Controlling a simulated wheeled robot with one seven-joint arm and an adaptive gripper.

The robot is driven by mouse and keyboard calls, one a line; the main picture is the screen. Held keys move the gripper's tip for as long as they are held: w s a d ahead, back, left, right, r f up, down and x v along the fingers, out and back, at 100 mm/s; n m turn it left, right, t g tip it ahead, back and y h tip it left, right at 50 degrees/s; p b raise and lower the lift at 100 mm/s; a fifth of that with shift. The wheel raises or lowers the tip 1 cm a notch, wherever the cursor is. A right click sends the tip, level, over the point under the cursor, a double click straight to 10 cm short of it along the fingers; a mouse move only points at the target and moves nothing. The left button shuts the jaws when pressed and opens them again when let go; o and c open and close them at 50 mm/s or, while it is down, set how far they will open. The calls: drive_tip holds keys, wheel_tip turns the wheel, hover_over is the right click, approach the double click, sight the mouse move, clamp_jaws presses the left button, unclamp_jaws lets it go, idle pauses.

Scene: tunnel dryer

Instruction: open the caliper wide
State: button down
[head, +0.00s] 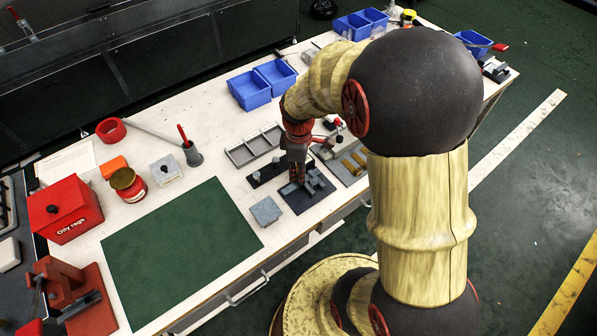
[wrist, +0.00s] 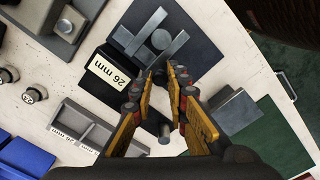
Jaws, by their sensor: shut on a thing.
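The caliper (wrist: 150,42) is a grey metal tool with a bar, crosswise jaws and a round piece between them. It lies on a dark mat (wrist: 203,50) at the top of the wrist view. In the head view the caliper (head: 313,183) is partly behind my gripper (head: 297,180), which points down at the mat. In the wrist view my gripper (wrist: 170,74) has its fingertips close together at the caliper's near side, shut on a small part that the fingertips mostly hide. I take this part to belong to the caliper. A black block labelled "26 mm" (wrist: 106,75) is left of the fingertips.
A grey block (head: 266,211) stands left of the mat. A compartment tray (head: 238,155) and blue bins (head: 249,90) are behind. A short post (wrist: 165,135) stands below the fingers in the wrist view. The green mat (head: 180,255) is bare.

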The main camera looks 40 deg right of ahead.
drive_tip(key=shift+a, duration=0.15)
drive_tip(key=shift+s+a+p, duration=0.1)
drive_tip(key=shift+a+p, duration=0.6)
drive_tip(key=shift+a, duration=0.9)
drive_tip(key=c, duration=1.7)
unclamp_jaws()
drive_tip(key=shift+c, duration=0.2)
wheel_tip(320, 180, up, 12)
